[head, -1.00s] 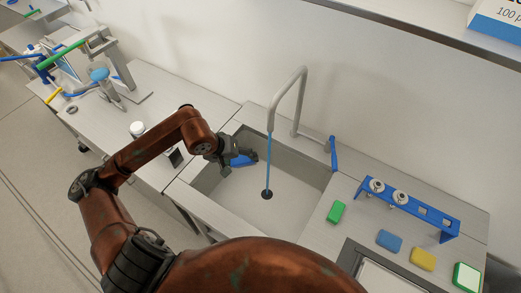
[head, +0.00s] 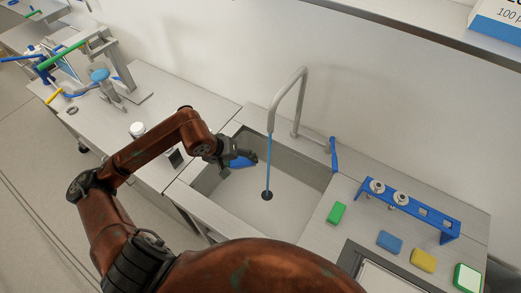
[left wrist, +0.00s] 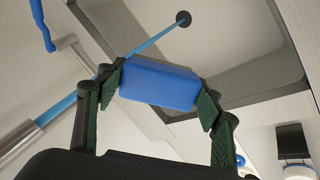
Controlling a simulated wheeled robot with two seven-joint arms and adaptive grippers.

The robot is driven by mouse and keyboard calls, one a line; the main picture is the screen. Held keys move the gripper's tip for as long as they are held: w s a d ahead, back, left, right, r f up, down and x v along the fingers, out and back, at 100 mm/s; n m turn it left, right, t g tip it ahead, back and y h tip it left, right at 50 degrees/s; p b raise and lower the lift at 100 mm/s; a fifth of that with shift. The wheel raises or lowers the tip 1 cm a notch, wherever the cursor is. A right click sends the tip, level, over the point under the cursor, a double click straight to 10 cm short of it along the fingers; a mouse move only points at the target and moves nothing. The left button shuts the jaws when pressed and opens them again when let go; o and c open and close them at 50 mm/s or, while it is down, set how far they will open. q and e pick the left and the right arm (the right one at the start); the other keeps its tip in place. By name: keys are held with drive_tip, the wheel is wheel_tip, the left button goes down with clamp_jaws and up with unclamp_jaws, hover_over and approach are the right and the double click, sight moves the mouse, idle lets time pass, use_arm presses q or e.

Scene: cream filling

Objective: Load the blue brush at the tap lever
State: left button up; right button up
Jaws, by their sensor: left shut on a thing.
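My left gripper (head: 230,156) is over the left part of the sink, left of the running water. It is shut on the blue brush (head: 241,161), which looks like a blue block between the two fingers in the left wrist view (left wrist: 158,85). In that view the blue water stream (left wrist: 150,45) passes behind the brush toward the drain. The blue tap lever (head: 333,153) stands at the back right of the sink, apart from my gripper. My right gripper is not in view.
The grey tap (head: 299,100) arches over the sink (head: 215,181); water (head: 268,165) falls to the drain (head: 267,195). Right of the sink are a green block (head: 336,213), a blue rack (head: 420,210), and blue (head: 390,241) and yellow (head: 423,259) blocks. A shelf crosses the upper right.

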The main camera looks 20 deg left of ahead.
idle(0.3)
use_arm(q)
drive_tip(key=shift+s+a+r, duration=0.4)
drive_tip(key=shift+s+r, duration=0.3)
drive_tip(key=shift+s, duration=0.05)
drive_tip(key=shift+s+a+r, duration=0.35)
drive_tip(key=shift+s+r, duration=0.3)
drive_tip(key=shift+s, duration=0.1)
drive_tip(key=shift+s+a+r, duration=0.4)
drive_tip(key=shift+s+r, duration=0.3)
drive_tip(key=shift+s, duration=0.05)
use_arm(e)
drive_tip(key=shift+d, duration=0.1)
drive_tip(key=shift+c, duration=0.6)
